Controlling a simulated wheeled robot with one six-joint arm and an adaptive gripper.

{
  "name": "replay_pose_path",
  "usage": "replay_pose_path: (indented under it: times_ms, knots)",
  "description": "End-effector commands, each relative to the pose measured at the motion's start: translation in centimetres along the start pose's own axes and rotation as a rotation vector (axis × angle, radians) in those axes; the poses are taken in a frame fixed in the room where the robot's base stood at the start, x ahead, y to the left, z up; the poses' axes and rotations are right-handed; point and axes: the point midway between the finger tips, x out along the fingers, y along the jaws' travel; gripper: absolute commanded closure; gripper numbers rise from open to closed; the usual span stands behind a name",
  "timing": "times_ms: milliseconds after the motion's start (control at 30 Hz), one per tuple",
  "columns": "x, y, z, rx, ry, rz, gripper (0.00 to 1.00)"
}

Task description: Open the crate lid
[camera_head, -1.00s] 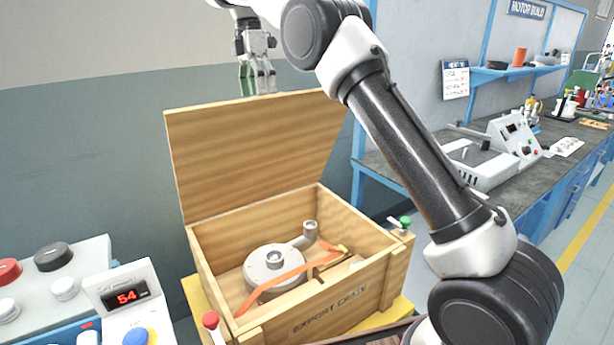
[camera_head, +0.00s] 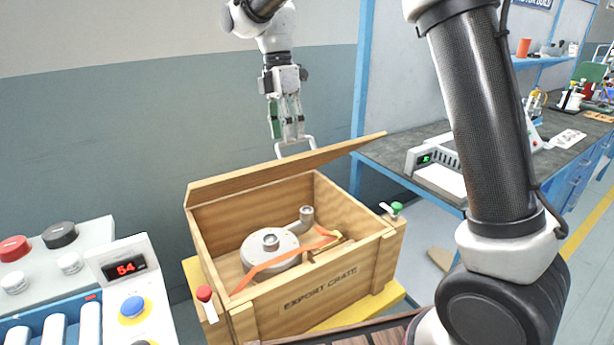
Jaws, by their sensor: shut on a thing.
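The wooden crate (camera_head: 318,288), marked EXPORT CRATE, stands open at the centre. Its wooden lid (camera_head: 285,169) is partly raised over the back of the crate, seen as a narrow tilted slab. A pale loop handle (camera_head: 297,147) rises from the lid's outer side. My gripper (camera_head: 293,137) points down behind the lid and is shut on the handle. Part of the handle is hidden by the lid's edge. A grey metal blower housing (camera_head: 262,250) with an orange strap (camera_head: 284,260) lies inside the crate.
A red-knobbed latch (camera_head: 205,293) and a green-knobbed latch (camera_head: 396,208) are at the crate's front corners. A console with a display reading 54 (camera_head: 125,267) stands at the left. A workbench (camera_head: 440,185) is at the right. My arm blocks some of the right side.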

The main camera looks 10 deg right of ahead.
Motion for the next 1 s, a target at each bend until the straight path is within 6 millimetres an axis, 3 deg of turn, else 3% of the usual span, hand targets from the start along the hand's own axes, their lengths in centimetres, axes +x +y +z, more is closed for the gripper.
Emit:
replay_pose_path:
  times_ms: [300, 500, 700, 967, 1000]
  knots:
    - [5.8, -3.1, -0.1, 0.001, 0.002, 0.003, 0.68]
    - [8.6, -4.3, -0.1, 0.0, 0.002, 0.004, 0.68]
    - [9.8, -4.8, 0.0, 0.0, 0.001, 0.005, 0.68]
    - [9.8, -4.9, 0.0, 0.0, 0.001, 0.005, 0.68]
    - [9.8, -4.9, 0.0, 0.0, 0.001, 0.005, 0.72]
